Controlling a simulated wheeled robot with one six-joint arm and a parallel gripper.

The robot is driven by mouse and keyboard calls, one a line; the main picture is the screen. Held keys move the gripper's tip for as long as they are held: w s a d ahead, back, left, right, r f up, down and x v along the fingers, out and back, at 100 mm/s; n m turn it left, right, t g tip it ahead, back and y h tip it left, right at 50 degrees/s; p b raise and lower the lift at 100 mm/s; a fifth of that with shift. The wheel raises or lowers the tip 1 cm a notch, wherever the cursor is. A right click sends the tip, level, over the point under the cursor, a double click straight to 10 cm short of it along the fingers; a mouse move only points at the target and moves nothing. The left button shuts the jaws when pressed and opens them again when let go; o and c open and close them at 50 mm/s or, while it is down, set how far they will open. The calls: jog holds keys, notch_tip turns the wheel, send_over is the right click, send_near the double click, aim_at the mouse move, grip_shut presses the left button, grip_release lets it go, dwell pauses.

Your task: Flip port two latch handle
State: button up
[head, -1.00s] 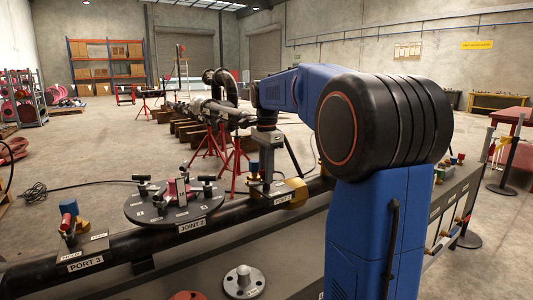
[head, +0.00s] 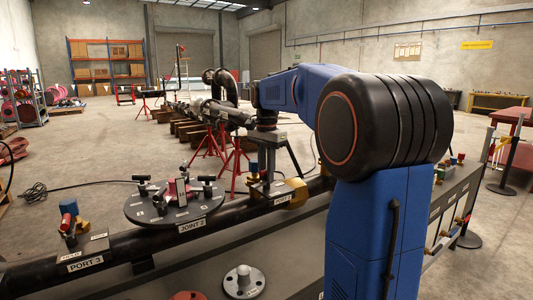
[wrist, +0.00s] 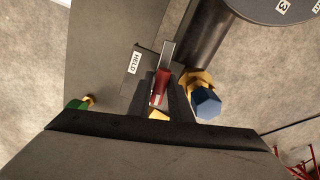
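In the wrist view the red latch handle (wrist: 161,84) lies between the two dark fingers of my gripper (wrist: 164,92), one on each side. Whether the fingers touch it is too small to tell. A flat grey metal bar (wrist: 167,54) lies just beyond the handle, beside a plate labelled HELD (wrist: 134,63). In the head view my gripper (head: 268,178) is low over the pipe, just behind the port two label (head: 282,199). The handle there is hidden behind my gripper.
A brass fitting with a blue cap (wrist: 206,102) stands close to the right finger. A green-capped fitting (wrist: 78,104) is at the left. In the head view a round flange (head: 174,206) with black knobs lies left of my gripper, and port three (head: 86,262) is further left.

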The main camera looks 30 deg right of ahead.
jog(key=shift+m, duration=0.6)
notch_tip(320, 180, up, 7)
jog(key=shift+o, duration=0.3)
jog(key=o, duration=0.3)
jog(key=shift+r, duration=0.3)
jog(key=s+r+t, duration=0.2)
jog(key=s+r, duration=0.2)
jog(key=r, duration=0.8)
jog(key=w+f, duration=0.1)
jog(key=f, duration=0.4)
jog(key=w+f, duration=0.1)
jog(key=f, duration=0.5)
jog(key=w+f, duration=0.1)
jog(key=f, duration=0.4)
jog(key=shift+w+a+f, duration=0.15)
jog(key=shift+w+f, duration=0.05)
jog(key=shift+f, duration=0.1)
